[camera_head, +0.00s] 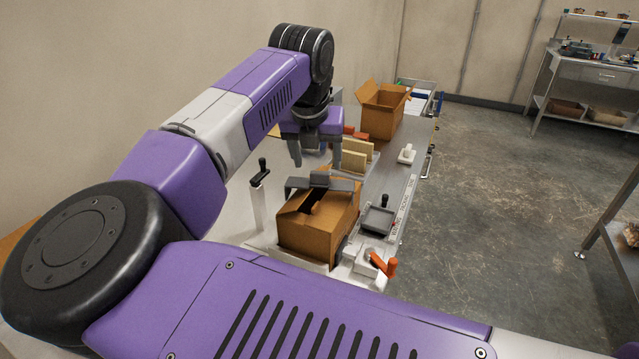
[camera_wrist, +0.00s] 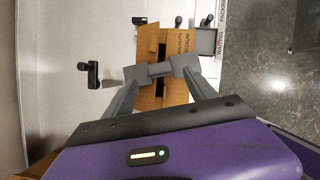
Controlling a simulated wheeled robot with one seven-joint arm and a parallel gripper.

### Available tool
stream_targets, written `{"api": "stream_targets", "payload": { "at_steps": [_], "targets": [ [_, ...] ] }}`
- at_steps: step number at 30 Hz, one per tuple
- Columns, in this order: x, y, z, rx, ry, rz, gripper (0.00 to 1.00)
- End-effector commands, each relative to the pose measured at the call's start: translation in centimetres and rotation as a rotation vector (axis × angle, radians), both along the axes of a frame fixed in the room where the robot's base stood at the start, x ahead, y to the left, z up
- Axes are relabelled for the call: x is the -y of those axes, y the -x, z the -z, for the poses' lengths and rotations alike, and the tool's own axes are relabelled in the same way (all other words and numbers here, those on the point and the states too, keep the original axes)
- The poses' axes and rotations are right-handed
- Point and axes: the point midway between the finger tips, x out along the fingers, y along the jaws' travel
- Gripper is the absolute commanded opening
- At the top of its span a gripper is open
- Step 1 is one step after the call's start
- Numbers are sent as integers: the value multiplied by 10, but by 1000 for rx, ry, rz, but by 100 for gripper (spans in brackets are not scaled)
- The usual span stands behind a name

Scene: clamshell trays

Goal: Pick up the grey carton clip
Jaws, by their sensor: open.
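The grey carton clip (camera_head: 320,182) lies across the top of a brown cardboard carton (camera_head: 312,235), over the flaps. In the wrist view the clip (camera_wrist: 160,69) shows as a short grey bar between wider grey ends, over the carton's dark slot. My gripper (camera_head: 316,158) is open, with its fingers apart above and slightly beyond the clip in the head view. In the wrist view my gripper's fingers (camera_wrist: 160,80) reach toward the clip from both sides. Their tips overlap the grey ends there, so I cannot tell whether they touch.
A post with a black handle (camera_head: 259,178) stands left of the carton. A small grey tray with a black knob (camera_head: 379,218) and an orange lever (camera_head: 384,264) are to its right. Tan upright panels (camera_head: 352,160) and an open carton (camera_head: 382,112) stand farther back.

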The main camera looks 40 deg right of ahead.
Motion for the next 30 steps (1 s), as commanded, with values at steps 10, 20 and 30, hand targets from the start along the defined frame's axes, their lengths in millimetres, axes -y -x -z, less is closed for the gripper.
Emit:
{"api": "stream_targets", "payload": {
  "at_steps": [10, 20, 30],
  "targets": [
    [15, -10, 39, -1, 2, 1, 65],
    [16, -11, 44, 1, 1, 1, 60],
    [16, -11, 44, 1, 2, 1, 0]
  ]
}}
